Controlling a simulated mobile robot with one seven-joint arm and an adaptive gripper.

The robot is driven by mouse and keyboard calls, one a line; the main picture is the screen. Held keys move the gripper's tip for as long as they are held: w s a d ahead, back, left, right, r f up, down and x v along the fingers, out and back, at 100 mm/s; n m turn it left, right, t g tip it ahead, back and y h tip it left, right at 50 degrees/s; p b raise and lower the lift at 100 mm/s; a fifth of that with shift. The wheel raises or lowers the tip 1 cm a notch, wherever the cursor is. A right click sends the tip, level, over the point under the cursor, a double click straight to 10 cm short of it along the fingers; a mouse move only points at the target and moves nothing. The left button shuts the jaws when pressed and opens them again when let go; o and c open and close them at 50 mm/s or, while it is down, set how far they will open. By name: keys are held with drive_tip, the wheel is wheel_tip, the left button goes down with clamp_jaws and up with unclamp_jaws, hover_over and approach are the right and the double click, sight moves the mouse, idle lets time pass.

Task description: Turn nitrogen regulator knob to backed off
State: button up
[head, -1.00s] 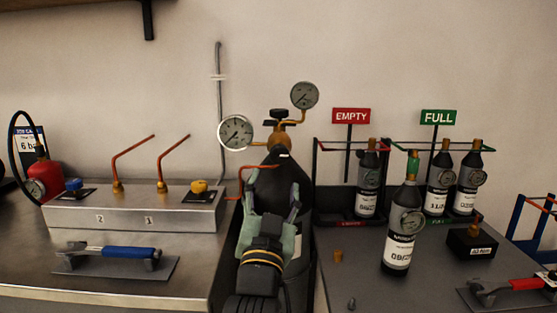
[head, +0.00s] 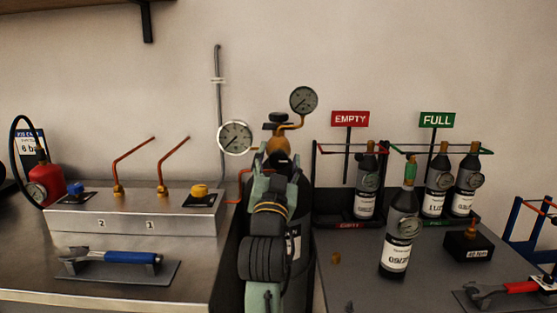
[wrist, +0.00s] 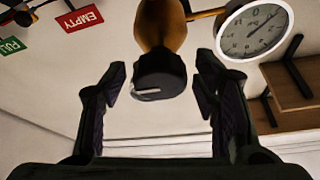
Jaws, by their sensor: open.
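The nitrogen regulator has a brass body (head: 279,141) on the dark cylinder. Its black knob (wrist: 160,76) with a white mark faces the camera in the wrist view. My gripper (wrist: 161,88) is open there, one finger on each side of the knob, with visible gaps and no contact. In the head view my gripper (head: 277,168) is in front of the regulator and hides most of the knob and cylinder. A large round gauge (head: 235,137) is left of the regulator, also seen in the wrist view (wrist: 254,30). A smaller gauge (head: 303,99) is above right.
A metal box (head: 135,218) with copper pipes and a blue-handled tool (head: 120,256) are on the left bench. Several small bottles stand on the right under the EMPTY sign (head: 350,119) and FULL sign (head: 436,119). One bottle (head: 399,235) stands nearer my arm.

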drive_tip(key=shift+c, duration=0.2)
drive_tip(key=c, duration=1.1)
drive_tip(key=shift+n, duration=0.3)
drive_tip(key=n+y, duration=0.3)
drive_tip(key=n, duration=0.2)
drive_tip(key=shift+d+p, duration=0.15)
drive_tip(key=shift+p, duration=0.15)
drive_tip(key=n+y, duration=0.1)
drive_tip(key=n, duration=0.2)
drive_tip(key=n+y, duration=0.2)
drive_tip(key=n, duration=0.1)
drive_tip(key=shift+n+g+y+b, duration=0.3)
drive_tip(key=shift+n+b, duration=0.05)
drive_tip(key=shift+n, duration=0.05)
drive_tip(key=n+g+y+b, duration=0.1)
drive_tip(key=n, duration=0.2)
drive_tip(key=n+g+y, duration=0.1)
drive_tip(key=n, duration=0.3)
drive_tip(key=shift+b, duration=0.35)
drive_tip(key=shift+n+g+y+b, duration=0.45)
drive_tip(key=shift+n+g, duration=0.45)
drive_tip(key=shift+n, duration=1.3)
